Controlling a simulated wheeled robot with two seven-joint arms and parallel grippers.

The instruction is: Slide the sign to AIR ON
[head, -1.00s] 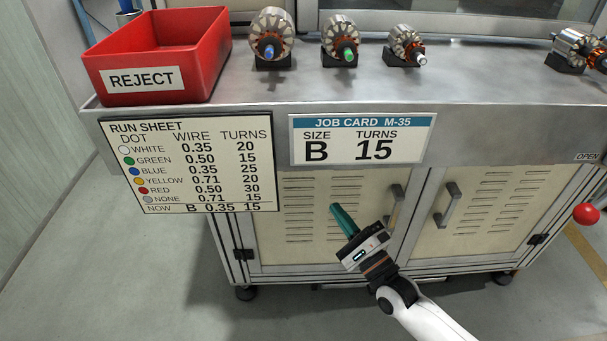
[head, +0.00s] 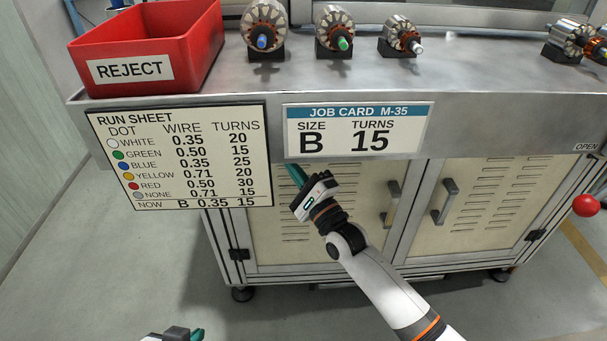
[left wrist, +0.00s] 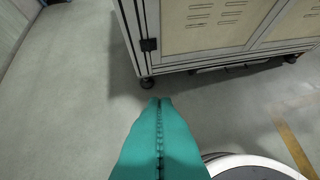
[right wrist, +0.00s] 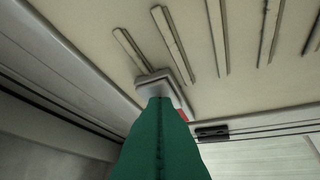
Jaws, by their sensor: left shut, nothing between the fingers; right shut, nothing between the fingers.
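My right gripper (head: 293,172), with dark green fingers, is shut and empty in front of the left cabinet door, just below the job card's left end. In the right wrist view its fingertips (right wrist: 160,98) overlap a small grey block (right wrist: 153,80) with a red patch beside it, close to the door's slots. I cannot tell if they touch it or if it is the sign. No AIR ON lettering is readable. My left gripper (head: 198,334) is at the bottom edge. It is shut and empty; its fingertips (left wrist: 158,103) point over the floor toward the cabinet's foot.
The run sheet (head: 180,205) and job card (head: 357,130) hang at the bench front. A red REJECT bin (head: 190,45) and several armatures (head: 333,30) stand on top. Door handles (head: 446,202) and a red ball knob (head: 585,205) stick out. The floor at left is clear.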

